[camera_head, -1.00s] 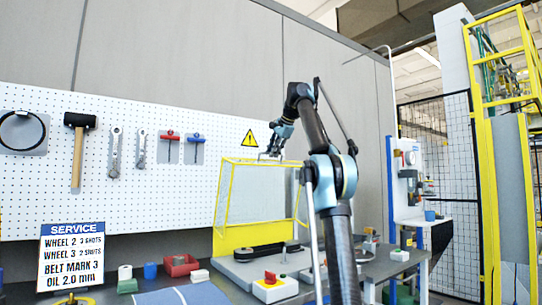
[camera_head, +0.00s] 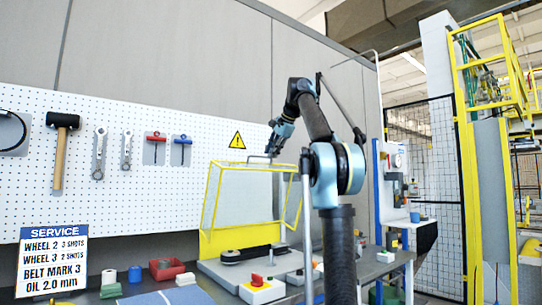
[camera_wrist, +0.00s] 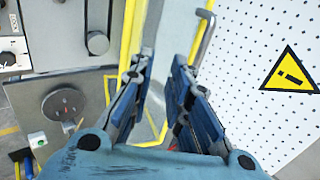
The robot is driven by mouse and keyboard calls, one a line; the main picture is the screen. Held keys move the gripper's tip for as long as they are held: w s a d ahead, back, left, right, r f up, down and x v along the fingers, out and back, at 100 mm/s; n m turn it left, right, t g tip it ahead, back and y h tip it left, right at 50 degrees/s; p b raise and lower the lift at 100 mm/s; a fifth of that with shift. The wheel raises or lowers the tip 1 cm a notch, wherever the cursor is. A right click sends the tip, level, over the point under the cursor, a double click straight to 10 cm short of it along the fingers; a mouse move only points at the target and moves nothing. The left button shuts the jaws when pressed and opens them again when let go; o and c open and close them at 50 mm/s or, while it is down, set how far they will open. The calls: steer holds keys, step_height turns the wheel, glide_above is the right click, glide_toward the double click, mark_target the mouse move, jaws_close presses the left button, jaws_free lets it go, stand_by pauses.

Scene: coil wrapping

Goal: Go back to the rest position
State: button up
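My gripper (camera_wrist: 160,105) is open and empty in the wrist view, its two dark blue fingers apart with a gap between them. In the head view my gripper (camera_head: 272,148) hangs at the end of my raised, bent arm. It is high over the bench, close to the top of the yellow-framed guard (camera_head: 209,200) in the picture. I cannot tell whether it touches the guard's handle.
A white pegboard (camera_head: 100,210) with a hammer (camera_head: 60,150) and wrenches stands at the left. On the bench are a belt unit (camera_head: 250,253), a red bin (camera_head: 168,268) and a switch box (camera_head: 262,290). A service sign (camera_head: 52,260) stands front left. A mesh fence (camera_head: 430,150) is at right.

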stand_by(0.4)
steer(key=s+d+f+n+g+h, duration=0.1)
steer(key=s+f+n, duration=0.3)
steer(key=s+f, duration=1)
steer(key=s+d+f+n+g+h, duration=0.2)
steer(key=s+f, duration=1.3)
steer(key=f, duration=1.5)
steer(key=s+d+f+n+g+h, duration=0.1)
steer(key=s+d+f+n, duration=0.4)
steer(key=s+f, duration=1)
step_height(320, 180, down, 7)
steer(key=shift+d+f+n+g, duration=0.1)
steer(key=shift+d+n+g, duration=0.05)
steer(key=shift+n+g, duration=0.15)
steer(key=shift+w+f, duration=0.15)
steer(key=shift+w, duration=0.25)
